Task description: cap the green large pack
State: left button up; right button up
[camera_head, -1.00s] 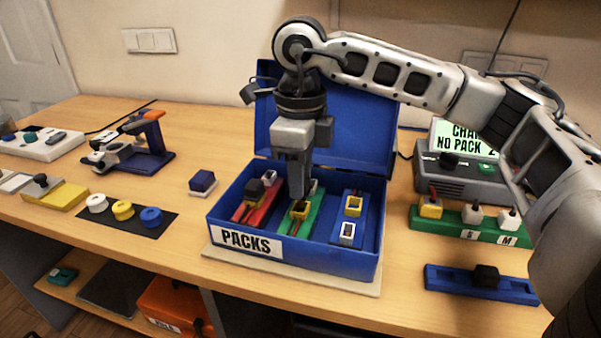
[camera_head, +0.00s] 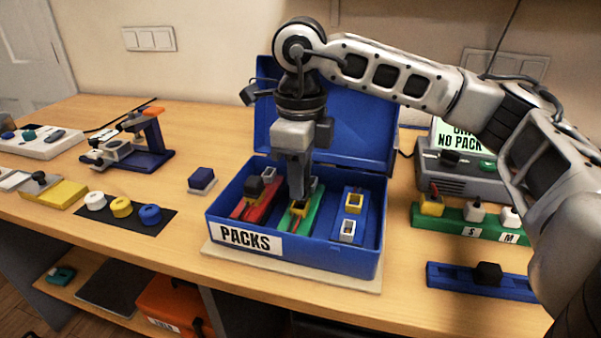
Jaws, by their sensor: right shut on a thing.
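The green pack (camera_head: 312,213) lies in the middle of the open blue box (camera_head: 325,257) labelled PACKS. A yellow-rimmed socket (camera_head: 299,209) shows at its near part. My right gripper (camera_head: 298,197) points straight down over this socket. It is shut on a small dark thing, probably a cap, mostly hidden by the fingers. I cannot tell whether that thing is seated in the socket or just above it. The far end of the green pack is partly hidden behind the gripper. My left gripper is not in view.
A red pack (camera_head: 241,212) with a dark cap lies left of the green one, a blue pack (camera_head: 338,228) right. The box lid (camera_head: 350,120) stands open behind my gripper. A green rack (camera_head: 455,222) and a blue bar (camera_head: 455,275) with a black block stand at right.

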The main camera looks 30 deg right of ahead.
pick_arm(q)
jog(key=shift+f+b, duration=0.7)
pick_arm(e)
jog(key=shift+f, duration=0.95)
jog(key=o, duration=1)
jog(key=shift+r, duration=0.5)
pick_arm(q)
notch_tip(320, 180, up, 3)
jog(key=p, duration=0.3)
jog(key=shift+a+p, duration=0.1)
jog(key=shift+p, duration=0.3)
pick_arm(e)
notch_tip(320, 180, up, 15)
